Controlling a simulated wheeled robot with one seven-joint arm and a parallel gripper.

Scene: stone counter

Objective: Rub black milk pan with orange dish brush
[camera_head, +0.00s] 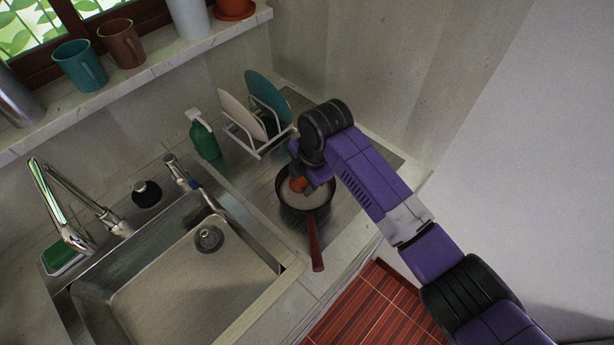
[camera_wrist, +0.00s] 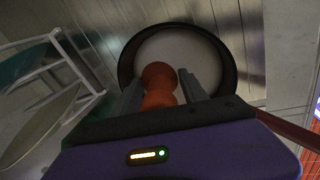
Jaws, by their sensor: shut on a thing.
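The black milk pan (camera_head: 293,213) stands on the metal drainboard right of the sink, its reddish handle (camera_head: 315,243) pointing to the front. Its round light inside and dark rim (camera_wrist: 238,75) also show in the wrist view. The orange dish brush (camera_head: 298,184) is at my gripper (camera_head: 308,179), over the far part of the pan. In the wrist view my gripper (camera_wrist: 159,88) is shut on the orange brush (camera_wrist: 160,78), a finger on each side. The brush's lower end is hidden, so I cannot tell whether it touches the pan.
A white dish rack (camera_head: 250,140) with plates stands behind the pan, beside a green bottle (camera_head: 205,140). The steel sink (camera_head: 190,275) is empty, left of the pan. Mugs (camera_head: 80,65) stand on the sill. Bare drainboard lies around the pan.

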